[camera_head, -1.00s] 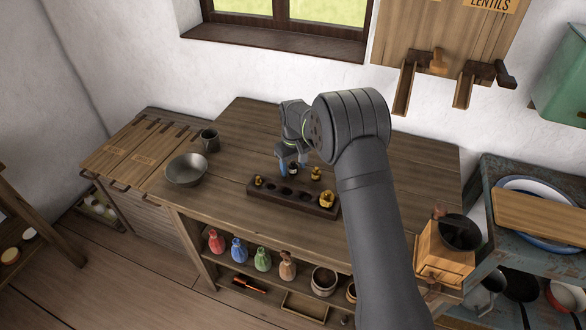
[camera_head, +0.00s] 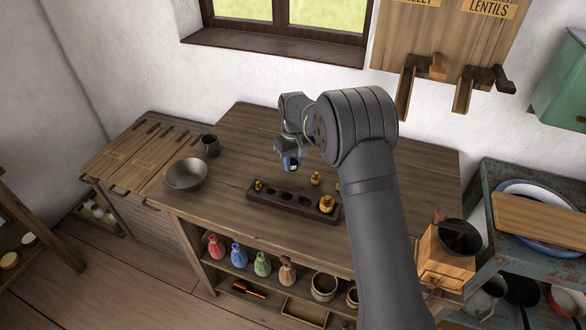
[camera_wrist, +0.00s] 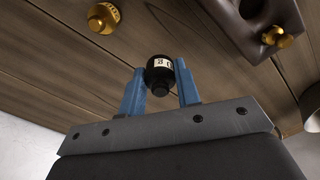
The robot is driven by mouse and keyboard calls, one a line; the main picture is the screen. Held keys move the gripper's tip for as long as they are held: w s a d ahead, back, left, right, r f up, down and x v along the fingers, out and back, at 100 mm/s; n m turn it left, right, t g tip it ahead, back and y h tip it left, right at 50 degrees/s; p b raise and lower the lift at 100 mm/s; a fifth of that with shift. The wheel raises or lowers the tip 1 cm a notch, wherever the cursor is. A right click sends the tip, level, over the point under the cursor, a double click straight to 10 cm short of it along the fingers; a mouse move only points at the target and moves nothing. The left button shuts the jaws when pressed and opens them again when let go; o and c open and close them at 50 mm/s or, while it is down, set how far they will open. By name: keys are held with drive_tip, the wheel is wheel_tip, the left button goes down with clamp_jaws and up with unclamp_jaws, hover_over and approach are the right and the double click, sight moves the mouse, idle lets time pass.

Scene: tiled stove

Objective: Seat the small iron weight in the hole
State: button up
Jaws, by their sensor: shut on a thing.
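My gripper (camera_head: 291,167) is above the worktop, behind the dark wooden block (camera_head: 276,206). In the wrist view, its blue fingers (camera_wrist: 160,82) are shut on a small black iron weight (camera_wrist: 159,73) with a white label. The weight hangs above the wood. The block has a row of dark round holes, several of them empty. A brass weight (camera_head: 258,185) sits at its left end and a larger one (camera_head: 327,204) at its right end. In the wrist view the block (camera_wrist: 238,28) is at top right, apart from the held weight.
A brass weight (camera_head: 315,179) stands loose behind the block; another (camera_head: 338,187) shows beside my arm. A metal bowl (camera_head: 186,173) and dark mug (camera_head: 210,145) stand at left. A wooden grinder (camera_head: 443,255) is at front right.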

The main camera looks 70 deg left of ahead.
drive_tip(key=w+d+r, duration=0.7)
drive_tip(key=w+d, duration=0.1)
drive_tip(key=s+d, duration=0.5)
drive_tip(key=s, duration=0.5)
drive_tip(key=shift+d+f, duration=0.25)
drive_tip(key=shift+d, duration=0.05)
drive_tip(key=shift+f, duration=2.9)
drive_tip(key=shift+f, duration=0.85)
drive_tip(key=o, duration=1.2)
drive_tip(key=shift+c, duration=0.2)
